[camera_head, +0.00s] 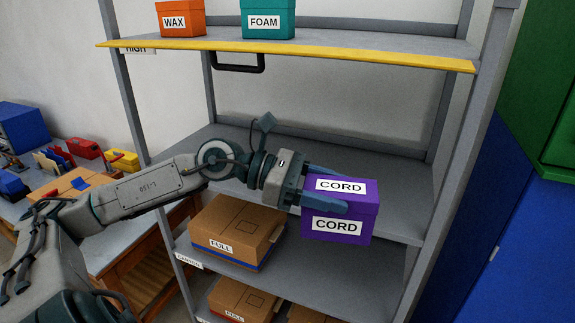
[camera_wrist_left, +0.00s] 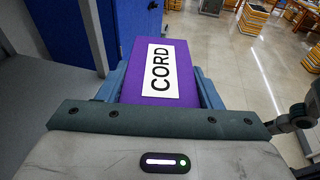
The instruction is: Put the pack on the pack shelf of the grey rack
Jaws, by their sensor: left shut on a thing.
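The pack is a purple box (camera_head: 362,222) with white CORD labels. In the left wrist view the purple box (camera_wrist_left: 140,62) sits between the two fingers. The grey rack (camera_head: 340,160) stands behind the arm. The box is in front of its right part, around the height of the middle shelf; I cannot tell whether it touches the rack. The middle shelf (camera_head: 390,175) looks empty where it shows. My right gripper is not in view.
The top shelf, with a yellow edge (camera_head: 290,54), holds an orange WAX box (camera_head: 180,20) and a teal FOAM box (camera_head: 268,20). Cardboard FULL boxes (camera_head: 235,225) sit on lower shelves. A workbench (camera_head: 110,235) is at the left. Blue and green cabinets (camera_head: 470,240) stand at the right.

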